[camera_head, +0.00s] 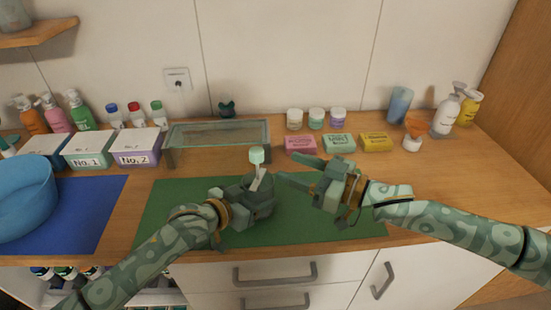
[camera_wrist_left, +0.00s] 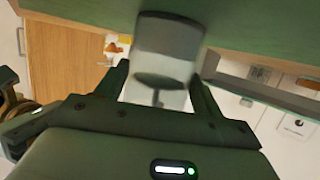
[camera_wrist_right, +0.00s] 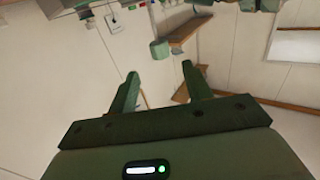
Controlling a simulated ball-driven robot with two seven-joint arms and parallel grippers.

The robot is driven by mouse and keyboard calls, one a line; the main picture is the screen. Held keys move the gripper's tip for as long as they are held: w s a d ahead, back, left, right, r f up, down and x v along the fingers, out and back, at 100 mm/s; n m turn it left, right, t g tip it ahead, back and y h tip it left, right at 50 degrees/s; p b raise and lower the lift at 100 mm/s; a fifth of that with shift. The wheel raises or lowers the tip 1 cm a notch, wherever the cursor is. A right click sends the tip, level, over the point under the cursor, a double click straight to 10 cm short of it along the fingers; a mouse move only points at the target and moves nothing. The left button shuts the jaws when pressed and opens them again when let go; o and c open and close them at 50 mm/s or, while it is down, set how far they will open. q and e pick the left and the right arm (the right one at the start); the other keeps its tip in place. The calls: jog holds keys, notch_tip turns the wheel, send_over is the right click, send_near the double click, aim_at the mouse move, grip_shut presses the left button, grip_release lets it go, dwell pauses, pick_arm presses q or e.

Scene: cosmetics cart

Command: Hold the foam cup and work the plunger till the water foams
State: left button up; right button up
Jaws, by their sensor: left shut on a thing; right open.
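The foam cup, a clear cup, is in my left gripper (camera_head: 254,190) over the green mat, mostly hidden by the fingers in the head view. The left wrist view shows the cup (camera_wrist_left: 165,40) between the two fingers, with a dark disc (camera_wrist_left: 158,80) inside it. The plunger's pale green knob (camera_head: 257,155) stands above the left gripper on a white stem, slightly tilted. My right gripper (camera_head: 283,167) is open and empty, just right of the knob and apart from it. In the right wrist view the knob (camera_wrist_right: 160,49) appears beyond the fingertips.
The green mat (camera_head: 160,215) has bare room around the cup. A glass tray (camera_head: 218,133) stands behind, with soap boxes (camera_head: 338,144) to its right. A blue basin (camera_head: 25,195) and labelled boxes (camera_head: 136,147) are at left. Bottles (camera_head: 445,115) stand at far right.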

aim_at(257, 155)
jog(key=x, duration=1.2)
jog(key=shift+d, duration=0.1)
